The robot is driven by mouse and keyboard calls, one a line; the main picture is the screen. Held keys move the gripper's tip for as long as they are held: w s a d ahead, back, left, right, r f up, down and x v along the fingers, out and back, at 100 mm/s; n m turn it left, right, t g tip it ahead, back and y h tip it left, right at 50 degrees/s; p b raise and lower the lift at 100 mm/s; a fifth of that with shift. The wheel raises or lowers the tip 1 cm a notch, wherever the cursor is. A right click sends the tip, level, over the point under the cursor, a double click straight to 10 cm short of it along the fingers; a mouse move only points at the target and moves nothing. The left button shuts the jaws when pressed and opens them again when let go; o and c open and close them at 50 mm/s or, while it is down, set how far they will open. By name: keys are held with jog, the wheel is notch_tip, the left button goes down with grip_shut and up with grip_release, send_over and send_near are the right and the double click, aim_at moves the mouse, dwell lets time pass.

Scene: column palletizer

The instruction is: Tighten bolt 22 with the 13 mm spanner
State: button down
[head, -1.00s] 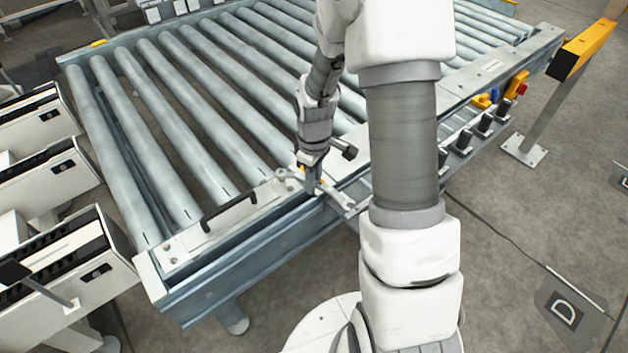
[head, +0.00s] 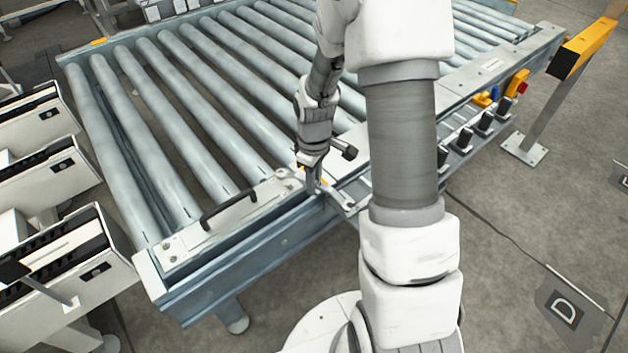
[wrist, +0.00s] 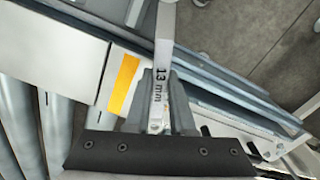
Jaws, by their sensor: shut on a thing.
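My gripper (head: 312,187) is shut on a steel spanner (head: 338,199) above the near edge of the roller conveyor. In the wrist view the spanner (wrist: 164,40) lies between my fingers (wrist: 160,108) and shows the mark "13 mm"; its far end runs out of the top of the picture. In the head view the spanner's left end is at the right end of a pale cover plate (head: 240,205). I cannot tell whether it touches a bolt there. Bolt heads (head: 168,252) show at the plate's left end. No number is readable, so I cannot tell which is bolt 22.
The conveyor rollers (head: 185,120) lie behind the plate. Several black-capped parts (head: 485,122) line the side rail at right. A yellow-topped post (head: 583,50) stands further right. White machine units (head: 60,245) are at left.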

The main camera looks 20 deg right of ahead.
jog(key=shift+f+b, duration=0.3)
jog(key=shift+f, duration=0.25)
dwell(0.8)
jog(key=shift+s+a+m, duration=0.3)
jog(key=shift+a+m, duration=0.25)
jog(key=shift+m, duration=0.1)
jog(key=shift+s+a+m, duration=0.3)
jog(key=shift+a+m, duration=0.2)
jog(key=shift+m, duration=0.15)
jog(key=shift+s+a+m, duration=0.2)
jog(key=shift+a+m, duration=0.5)
jog(key=shift+m, duration=0.15)
jog(key=shift+s+a+m, duration=0.2)
jog(key=shift+a+m, duration=0.45)
jog(key=shift+m, duration=0.2)
jog(key=shift+a+m, duration=1.25)
jog(key=shift+m, duration=0.25)
jog(key=shift+w+a+m+p, duration=0.2)
jog(key=shift+a+m+p, duration=0.25)
jog(key=shift+a+m, duration=0.35)
jog(key=shift+w+a+m+p, duration=0.2)
jog(key=shift+a+m+p, duration=0.35)
jog(key=shift+m, duration=0.35)
jog(key=shift+r, duration=0.1)
jog(key=shift+r+p, duration=1.4)
jog(key=shift+r, duration=0.3)
